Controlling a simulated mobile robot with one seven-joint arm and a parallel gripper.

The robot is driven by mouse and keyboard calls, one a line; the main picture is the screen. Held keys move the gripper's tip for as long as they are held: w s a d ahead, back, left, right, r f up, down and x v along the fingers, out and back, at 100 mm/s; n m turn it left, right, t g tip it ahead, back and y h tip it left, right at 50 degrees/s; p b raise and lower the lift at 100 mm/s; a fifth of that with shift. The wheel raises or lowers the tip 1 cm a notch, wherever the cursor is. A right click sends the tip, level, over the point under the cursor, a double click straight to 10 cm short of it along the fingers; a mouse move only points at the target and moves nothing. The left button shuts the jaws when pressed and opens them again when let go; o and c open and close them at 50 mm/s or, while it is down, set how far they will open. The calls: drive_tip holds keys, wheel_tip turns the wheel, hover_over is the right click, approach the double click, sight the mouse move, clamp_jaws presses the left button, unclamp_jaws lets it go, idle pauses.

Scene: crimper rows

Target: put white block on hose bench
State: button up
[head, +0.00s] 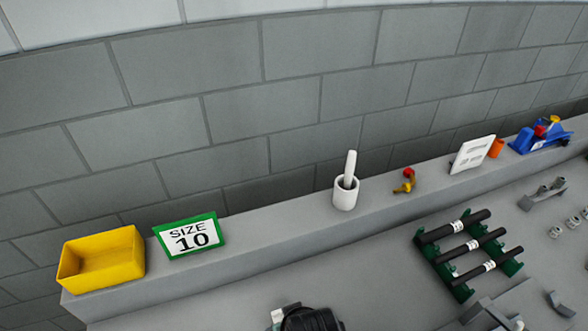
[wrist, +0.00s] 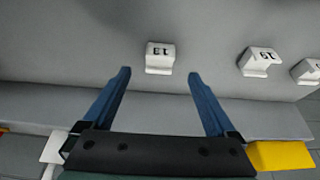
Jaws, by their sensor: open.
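A white block (wrist: 160,58) marked with a number that looks like 13 lies on the grey surface in the wrist view. My gripper (wrist: 159,74) is open, with one blue finger on each side of the block's near edge and a gap to it on both sides. Nothing is held. Two more white blocks lie to the right, one numbered (wrist: 259,61) and one cut by the picture's edge (wrist: 307,71). In the head view, black hoses (head: 467,245) lie across a green rack (head: 463,290) on the grey bench (head: 375,262).
A raised ledge (head: 280,222) along the wall bears a yellow bin (head: 102,258), a green-framed SIZE 10 sign (head: 189,236), a white mortar with pestle (head: 345,194) and a white panel (head: 472,155). Grey metal parts (head: 541,195) lie at the right.

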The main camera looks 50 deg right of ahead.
drive_tip(key=w+a+r+n+t+h, duration=0.1)
drive_tip(key=w+a+r+t, duration=0.4)
drive_tip(key=r, duration=0.8)
drive_tip(key=w+r+n+t, duration=0.1)
drive_tip(key=w+r+t, duration=0.2)
drive_tip(key=w+r, duration=0.65)
drive_tip(key=w+a+r+n+t+h, duration=0.1)
drive_tip(key=w+a+r+n+t, duration=0.2)
drive_tip(key=r, duration=1.2)
drive_tip(key=s+a+r+t+y, duration=0.1)
drive_tip(key=a+r+t, duration=0.3)
drive_tip(key=r, duration=0.5)
drive_tip(key=s+a+r+n+t+y, duration=0.1)
drive_tip(key=s+a+r+t, duration=0.3)
drive_tip(key=r, duration=0.6)
drive_tip(key=s+a+r+t+y, duration=0.2)
drive_tip(key=s+a+r+t, duration=0.1)
drive_tip(key=r, duration=0.6)
drive_tip(key=a+t, duration=0.1)
drive_tip(key=a, duration=0.1)
drive_tip(key=shift+s+a+r, duration=0.2)
drive_tip(key=shift+a+r, duration=0.15)
drive_tip(key=shift+a, duration=0.05)
drive_tip(key=shift+f, duration=0.1)
